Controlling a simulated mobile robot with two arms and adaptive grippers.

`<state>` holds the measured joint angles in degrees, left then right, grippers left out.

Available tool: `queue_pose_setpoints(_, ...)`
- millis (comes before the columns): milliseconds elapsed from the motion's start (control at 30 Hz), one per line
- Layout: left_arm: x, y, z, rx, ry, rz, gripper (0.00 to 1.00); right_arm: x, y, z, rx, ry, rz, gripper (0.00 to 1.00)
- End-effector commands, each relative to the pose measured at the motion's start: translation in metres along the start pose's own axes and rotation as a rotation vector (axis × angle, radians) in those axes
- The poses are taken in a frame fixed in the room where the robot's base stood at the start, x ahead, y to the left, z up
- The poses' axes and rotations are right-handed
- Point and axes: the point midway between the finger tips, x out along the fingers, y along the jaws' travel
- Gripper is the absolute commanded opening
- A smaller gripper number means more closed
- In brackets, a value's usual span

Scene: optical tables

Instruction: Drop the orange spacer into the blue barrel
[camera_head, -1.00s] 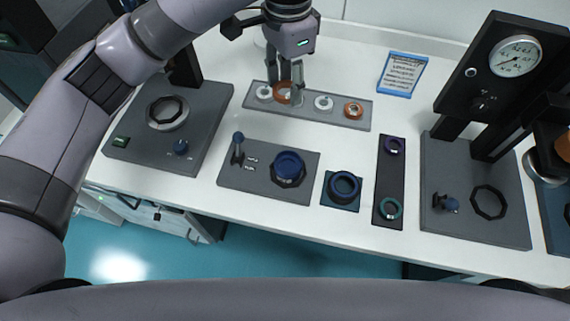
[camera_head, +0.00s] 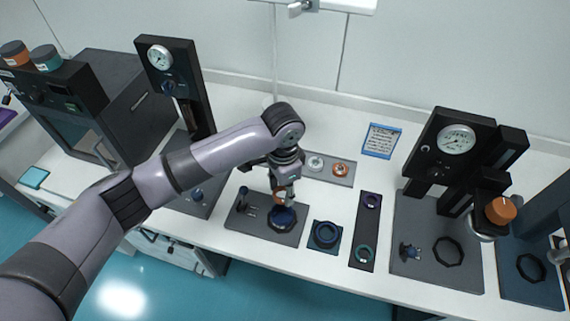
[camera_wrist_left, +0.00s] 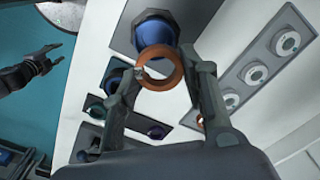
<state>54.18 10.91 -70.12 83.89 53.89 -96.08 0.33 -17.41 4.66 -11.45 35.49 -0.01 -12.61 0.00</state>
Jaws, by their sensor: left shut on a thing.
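The orange spacer (camera_head: 279,197) is a ring held between the fingertips of my left gripper (camera_head: 285,188). In the left wrist view, the fingers (camera_wrist_left: 172,72) are shut on the ring (camera_wrist_left: 160,85) and its hole is visible. The blue barrel (camera_head: 283,219) stands on a grey plate with a small lever. The spacer is above the barrel, apart from it as far as I can see. In the left wrist view the barrel (camera_wrist_left: 154,34) shows just beyond the ring. A dark pronged part at that view's left edge seems to be my right gripper (camera_wrist_left: 57,54).
A dark blue ring (camera_head: 326,234) sits on a small plate right of the barrel. A dark strip (camera_head: 363,232) holds a purple and a teal ring. Behind is a grey tray (camera_head: 328,174) with white and orange rings. Gauge stands (camera_head: 455,140) rise at right.

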Motion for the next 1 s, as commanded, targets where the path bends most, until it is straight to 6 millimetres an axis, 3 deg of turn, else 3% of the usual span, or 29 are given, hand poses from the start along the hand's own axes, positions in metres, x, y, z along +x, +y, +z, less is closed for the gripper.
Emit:
queue_pose_setpoints(33,-0.001,0.002,0.002,0.005,-0.004,0.001,0.17,-0.011,0.001,-0.001,0.0,0.0,0.001,0.4)
queue_pose_setpoints(233,0.01,0.004,0.004,0.017,-0.004,-0.005,0.17,-0.013,0.001,-0.002,0.0,0.0,0.001,0.4)
queue_pose_setpoints(800,0.045,0.003,0.004,0.019,-0.003,-0.006,0.17,0.03,0.0,-0.003,0.0,0.006,0.0,0.4)
queue_pose_setpoints(1000,0.049,0.003,0.004,0.018,-0.003,-0.006,0.17,0.035,-0.002,-0.002,0.001,0.007,-0.002,0.4)
